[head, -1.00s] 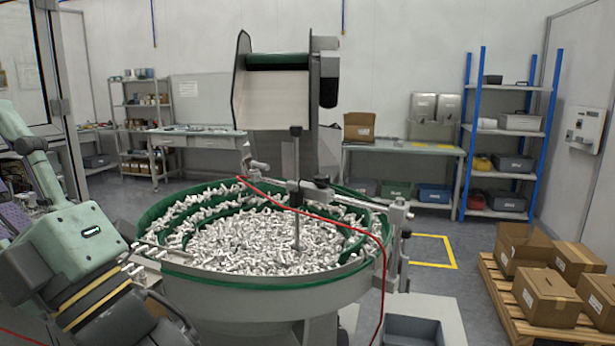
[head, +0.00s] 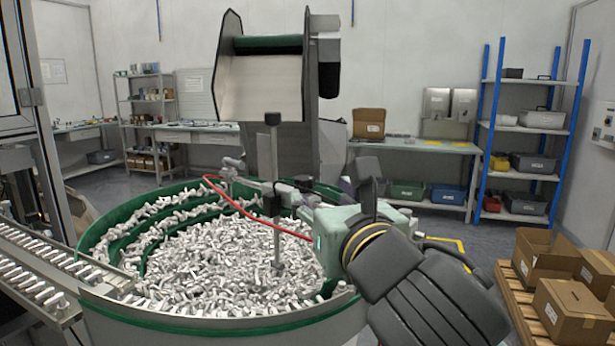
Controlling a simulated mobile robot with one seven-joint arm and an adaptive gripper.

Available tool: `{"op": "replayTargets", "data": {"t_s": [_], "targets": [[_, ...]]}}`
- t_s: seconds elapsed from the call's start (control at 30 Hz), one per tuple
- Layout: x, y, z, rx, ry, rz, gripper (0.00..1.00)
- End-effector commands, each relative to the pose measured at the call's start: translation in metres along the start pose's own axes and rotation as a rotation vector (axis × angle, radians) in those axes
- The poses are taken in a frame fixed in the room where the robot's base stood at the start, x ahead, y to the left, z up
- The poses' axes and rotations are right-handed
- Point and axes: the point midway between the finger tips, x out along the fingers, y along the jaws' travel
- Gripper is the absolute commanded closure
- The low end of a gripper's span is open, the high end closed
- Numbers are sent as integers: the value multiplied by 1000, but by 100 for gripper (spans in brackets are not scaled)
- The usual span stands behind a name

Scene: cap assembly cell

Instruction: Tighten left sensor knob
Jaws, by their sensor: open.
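A grey sensor bar with small clamps crosses over the feeder bowl. Its left end carries a small grey knob-like part (head: 232,166), where a red cable runs close by. A grey vertical post (head: 273,190) stands along the bar and reaches down among the parts. My arm's pale green and dark grey wrist covers the bar's right end. My gripper (head: 362,175), dark and partly hidden behind the wrist, is open, to the right of the post and apart from the left-end knob. Its fingertips are not clear, and I see nothing held.
The bowl (head: 190,328) has a green rim and is full of small white parts. A feed track (head: 45,270) with white parts enters at the left. A hopper (head: 268,80) stands behind. Cartons (head: 570,312) sit on a pallet at the right.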

Motion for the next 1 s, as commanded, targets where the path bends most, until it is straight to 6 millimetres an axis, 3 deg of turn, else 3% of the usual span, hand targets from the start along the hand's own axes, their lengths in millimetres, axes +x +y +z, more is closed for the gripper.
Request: {"op": "replayTargets", "data": {"t_s": [0.5, 0.7, 1.0], "targets": [[88, 2, 2, 7, 1, 5, 49], [102, 2, 1, 5, -1, 4, 49], [103, 2, 0, 4, -2, 3, 51]]}}
